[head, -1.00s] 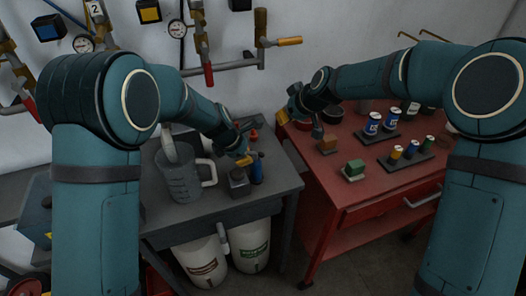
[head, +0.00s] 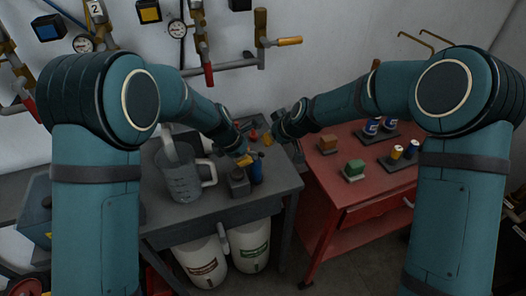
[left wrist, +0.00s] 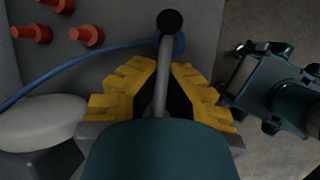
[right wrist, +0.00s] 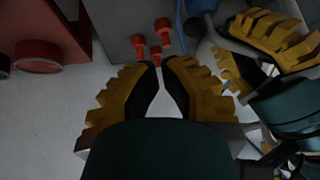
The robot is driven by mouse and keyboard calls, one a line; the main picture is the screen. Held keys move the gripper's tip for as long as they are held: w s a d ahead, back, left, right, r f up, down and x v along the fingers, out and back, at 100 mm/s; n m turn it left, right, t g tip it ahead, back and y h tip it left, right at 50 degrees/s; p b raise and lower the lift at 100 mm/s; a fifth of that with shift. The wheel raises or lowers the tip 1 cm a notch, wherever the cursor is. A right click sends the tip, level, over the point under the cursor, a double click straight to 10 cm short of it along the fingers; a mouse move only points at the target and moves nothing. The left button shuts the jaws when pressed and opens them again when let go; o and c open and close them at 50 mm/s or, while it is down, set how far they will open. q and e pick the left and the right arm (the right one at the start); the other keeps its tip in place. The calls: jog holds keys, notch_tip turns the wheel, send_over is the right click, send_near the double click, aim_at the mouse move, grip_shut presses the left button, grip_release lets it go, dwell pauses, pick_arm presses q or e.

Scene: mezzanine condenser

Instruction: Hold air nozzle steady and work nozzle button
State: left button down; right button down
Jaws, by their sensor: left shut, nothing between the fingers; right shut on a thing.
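The air nozzle (left wrist: 163,75) shows in the left wrist view as a grey stem with a round black end, a blue part and a blue hose behind it. My left gripper (left wrist: 162,68) is shut; the stem runs along the gap between its yellow fingers, but no firm grip shows. In the head view my left gripper (head: 245,159) is low over the bench. My right gripper (right wrist: 161,64) is shut to a narrow gap; what it holds I cannot make out. In the right wrist view, my left gripper's yellow fingers are close by at the right. I cannot pick out the nozzle button.
A clear jug (head: 183,183) and a small grey block (head: 238,184) stand on the grey bench (head: 222,209). Several red pegs (left wrist: 87,36) stand near the nozzle. The red cart (head: 350,190) at the right holds green and brown blocks and small cans.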

jog(key=shift+a+f, duration=0.1)
jog(key=shift+f, duration=0.2)
jog(key=shift+s+a+f, duration=0.1)
dwell(1.3)
jog(key=shift+a+f, duration=0.1)
jog(key=shift+f, duration=0.15)
jog(key=shift+s+a+f, duration=0.1)
jog(key=shift+a+f, duration=0.15)
jog(key=shift+f, duration=0.15)
dwell(0.8)
jog(key=shift+r, duration=0.1)
jog(key=shift+d+r, duration=0.45)
jog(key=shift+r, duration=0.25)
jog(key=shift+w, duration=0.2)
jog(key=shift+w+d+r, duration=0.1)
jog(key=shift+d+r, duration=0.3)
jog(key=shift+r, duration=0.3)
jog(key=shift+w+d+r, duration=0.15)
jog(key=shift+d+r, duration=0.25)
jog(key=shift+r, duration=0.35)
jog(key=shift+w+d+r, duration=0.1)
jog(key=shift+d+r, duration=0.3)
jog(key=shift+r, duration=0.3)
